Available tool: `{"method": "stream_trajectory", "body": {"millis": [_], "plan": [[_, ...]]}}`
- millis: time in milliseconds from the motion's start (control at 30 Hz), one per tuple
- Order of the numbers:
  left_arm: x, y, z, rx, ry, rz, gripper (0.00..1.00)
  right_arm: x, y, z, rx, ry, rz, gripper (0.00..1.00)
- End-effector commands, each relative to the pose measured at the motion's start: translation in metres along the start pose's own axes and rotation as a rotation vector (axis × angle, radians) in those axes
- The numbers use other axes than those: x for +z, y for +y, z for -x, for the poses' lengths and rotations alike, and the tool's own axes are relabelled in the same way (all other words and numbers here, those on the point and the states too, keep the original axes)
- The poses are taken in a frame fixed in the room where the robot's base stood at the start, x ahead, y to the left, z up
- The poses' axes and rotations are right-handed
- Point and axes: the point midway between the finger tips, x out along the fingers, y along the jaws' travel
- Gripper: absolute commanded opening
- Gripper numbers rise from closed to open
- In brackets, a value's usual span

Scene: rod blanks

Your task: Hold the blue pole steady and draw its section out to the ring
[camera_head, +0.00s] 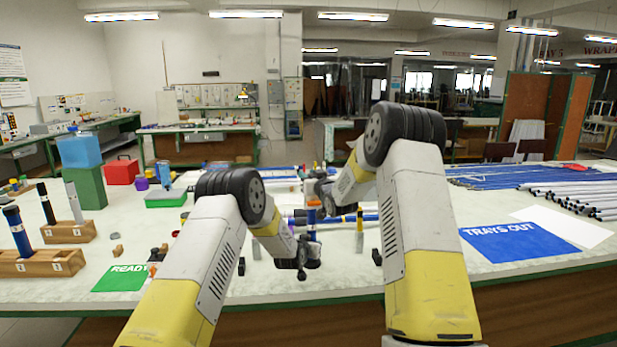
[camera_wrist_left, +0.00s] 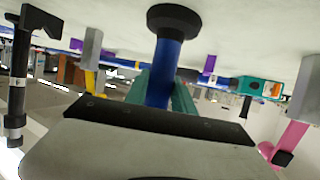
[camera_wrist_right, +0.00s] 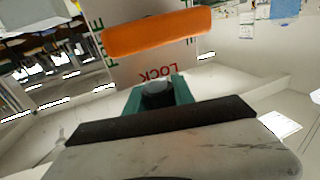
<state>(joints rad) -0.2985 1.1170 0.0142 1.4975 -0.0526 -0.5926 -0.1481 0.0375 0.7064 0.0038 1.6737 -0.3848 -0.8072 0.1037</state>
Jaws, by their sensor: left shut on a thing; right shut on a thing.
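The blue pole (camera_head: 312,222) stands upright near the table's middle, with an orange piece (camera_head: 314,203) near its top. My left gripper (camera_head: 303,256) is shut on its lower part. In the left wrist view the blue shaft (camera_wrist_left: 163,70) lies between the teal fingers, with a black end (camera_wrist_left: 174,18) beyond. My right gripper (camera_head: 322,190) is above, near the pole's top. In the right wrist view it is shut on a dark round piece (camera_wrist_right: 157,92), with an orange bar (camera_wrist_right: 158,34) and FREE and LOCK lettering behind. I cannot make out the ring.
A yellow-and-grey upright piece (camera_head: 359,232) stands just right of the pole. Wooden blocks (camera_head: 45,265) with upright rods are at the left. A green READY mat (camera_head: 120,278) and a blue TRAYS OUT mat (camera_head: 520,241) lie flat. Many rods (camera_head: 575,195) lie at the right.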

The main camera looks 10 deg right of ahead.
Motion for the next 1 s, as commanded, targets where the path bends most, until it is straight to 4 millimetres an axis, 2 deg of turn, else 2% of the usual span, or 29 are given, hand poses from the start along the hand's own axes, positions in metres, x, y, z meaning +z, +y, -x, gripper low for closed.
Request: {"method": "stream_trajectory", "body": {"millis": [800,867,1000], "plan": [[0.003,0.000,0.000,0.000,-0.006,0.001,0.00,-0.001,0.000,0.000,0.001,0.000,0.000,0.00],[0.003,0.000,0.000,0.000,-0.006,0.001,0.00,-0.005,0.001,0.000,0.001,0.002,0.001,0.00],[0.003,0.000,0.000,0.000,-0.006,0.001,0.00,-0.034,0.001,0.000,0.001,0.006,0.001,0.00]]}}
